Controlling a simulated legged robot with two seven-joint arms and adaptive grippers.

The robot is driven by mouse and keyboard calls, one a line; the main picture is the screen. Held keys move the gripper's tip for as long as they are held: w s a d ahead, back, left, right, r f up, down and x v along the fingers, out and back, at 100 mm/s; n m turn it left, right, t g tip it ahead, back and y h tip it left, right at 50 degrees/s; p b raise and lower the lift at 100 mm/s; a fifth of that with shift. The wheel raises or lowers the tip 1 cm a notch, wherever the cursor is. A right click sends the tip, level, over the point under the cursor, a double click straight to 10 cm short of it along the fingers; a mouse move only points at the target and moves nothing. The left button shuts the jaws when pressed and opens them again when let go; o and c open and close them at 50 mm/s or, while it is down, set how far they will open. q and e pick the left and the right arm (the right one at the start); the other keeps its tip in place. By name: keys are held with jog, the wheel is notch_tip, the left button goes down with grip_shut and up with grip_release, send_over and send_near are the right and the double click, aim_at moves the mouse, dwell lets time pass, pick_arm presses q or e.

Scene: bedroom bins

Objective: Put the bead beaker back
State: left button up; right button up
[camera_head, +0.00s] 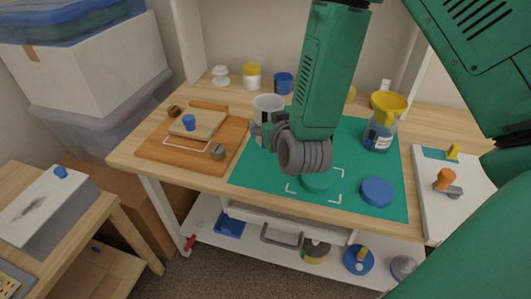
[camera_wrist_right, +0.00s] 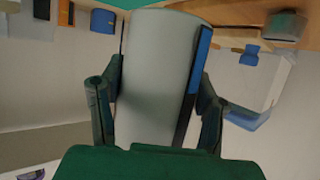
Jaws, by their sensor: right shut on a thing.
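The bead beaker (camera_head: 268,104) is a pale, whitish cup in the head view, above the left part of the green mat (camera_head: 240,177). My right gripper (camera_head: 264,134) is shut on it, and my wrist hides part of it. In the right wrist view the beaker (camera_wrist_right: 155,75) is a plain grey cylinder with a dark and blue strip along one side. The fingers of my right gripper (camera_wrist_right: 160,110) are on both sides of it. I cannot see beads. My left gripper is not in view.
A bottle with a yellow funnel (camera_head: 388,103) and a blue disc (camera_head: 377,191) stand on the mat's right. A wooden board (camera_head: 165,152) with a blue-knobbed block lies left. Small jars (camera_head: 252,77) line the back. A white board (camera_head: 445,215) lies at right.

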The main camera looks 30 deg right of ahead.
jog(key=shift+f, duration=0.85)
jog(key=shift+w+a+f, duration=0.1)
jog(key=shift+a+f, duration=0.2)
jog(key=shift+f, duration=0.15)
jog(key=f, duration=0.1)
jog(key=f+b, duration=0.1)
jog(key=f, duration=0.1)
jog(key=shift+a, duration=0.3)
jog(key=shift+d+f, duration=0.1)
jog(key=shift+d, duration=0.3)
jog(key=o, duration=1.5)
jog(key=shift+d+f, duration=0.1)
jog(key=shift+a, duration=0.3)
jog(key=shift+s+a+r, duration=0.15)
jog(key=shift+s+r, duration=0.1)
jog(key=shift+s, duration=0.05)
jog(key=p+v, duration=0.1)
jog(key=v, duration=0.5)
jog(key=shift+s+r, duration=0.1)
jog(key=shift+s, duration=0.3)
jog(key=p+v, duration=0.3)
jog(key=shift+s+r, duration=0.25)
jog(key=shift+s, duration=0.05)
jog(key=shift+s+a+p, duration=0.25)
jog(key=shift+s+p, duration=0.25)
jog(key=shift+p, duration=0.1)
